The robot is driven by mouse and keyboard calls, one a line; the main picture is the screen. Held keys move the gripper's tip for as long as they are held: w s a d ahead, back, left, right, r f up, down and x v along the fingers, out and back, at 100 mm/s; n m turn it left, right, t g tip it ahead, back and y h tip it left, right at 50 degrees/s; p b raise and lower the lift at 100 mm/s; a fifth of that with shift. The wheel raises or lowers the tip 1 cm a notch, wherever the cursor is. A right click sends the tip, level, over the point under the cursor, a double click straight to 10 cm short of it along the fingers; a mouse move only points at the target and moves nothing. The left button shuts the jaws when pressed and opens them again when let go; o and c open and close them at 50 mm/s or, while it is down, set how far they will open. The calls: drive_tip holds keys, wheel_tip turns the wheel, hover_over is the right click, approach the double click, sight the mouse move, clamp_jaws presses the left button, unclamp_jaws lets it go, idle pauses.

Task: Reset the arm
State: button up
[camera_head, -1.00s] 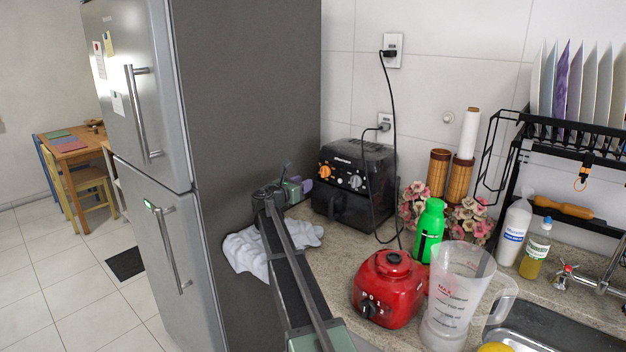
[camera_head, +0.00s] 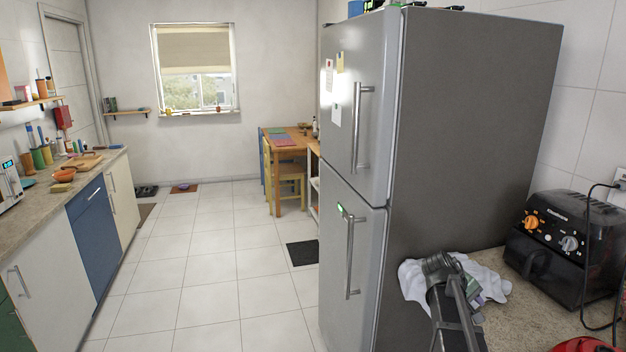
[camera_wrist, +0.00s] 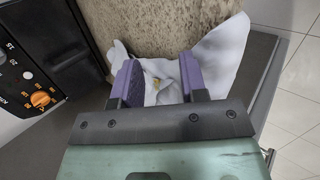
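My gripper (camera_wrist: 158,74) shows in the wrist view with its two purple fingers spread apart and nothing gripped between them. Beyond the fingers a white cloth (camera_wrist: 222,50) lies crumpled at the counter's edge. In the head view, my arm reaches up from the lower right over the same white cloth (camera_head: 414,285). The gripper there is mostly hidden behind the arm's own links. I cannot tell from these views whether the fingers touch the cloth.
A tall grey fridge (camera_head: 455,130) stands just left of the counter (camera_head: 525,325). A black air fryer (camera_head: 565,245) stands right of the cloth, with its cord beside it. A red blender base (camera_head: 585,344) is at the bottom edge. The tiled floor (camera_head: 215,270) is open at left.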

drive_tip(key=s+a+f+m+y, duration=0.1)
drive_tip(key=s+a+y, duration=0.3)
drive_tip(key=s+a, duration=0.5)
drive_tip(key=s+a+f+m+y, duration=0.2)
drive_tip(key=s+a+y, duration=0.2)
drive_tip(key=s+a, duration=0.5)
drive_tip(key=a, duration=0.7)
drive_tip(key=shift+a+f, duration=0.3)
drive_tip(key=shift+f, duration=0.05)
drive_tip(key=shift+o, duration=0.4)
